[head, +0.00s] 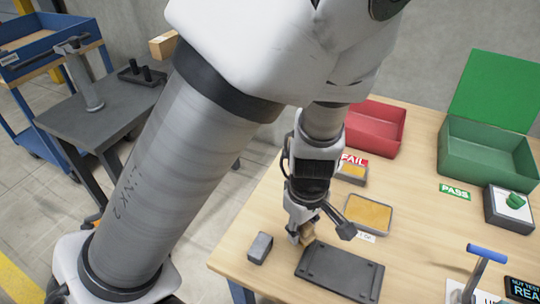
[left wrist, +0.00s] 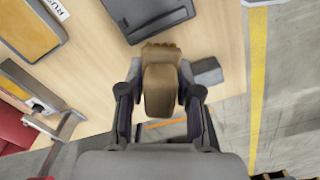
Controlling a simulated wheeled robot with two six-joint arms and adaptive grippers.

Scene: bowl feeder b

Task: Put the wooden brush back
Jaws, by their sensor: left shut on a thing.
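The wooden brush (left wrist: 160,88) is a brown block with a ragged tan bristle edge at its far end. My left gripper (left wrist: 160,100) is shut on it, one finger on each side. In the head view the left gripper (head: 308,232) points down over the front left part of the table, with a small part of the brush (head: 307,238) showing at its fingertips. I cannot tell whether the brush touches the table. My right gripper is not in view.
A dark flat tray (head: 340,273) lies just right of the brush, and a small grey block (head: 260,247) to its left. Behind are a shallow yellow-filled tray (head: 368,213), a red bin (head: 376,128) and a green box (head: 485,152). The table's left edge is close.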

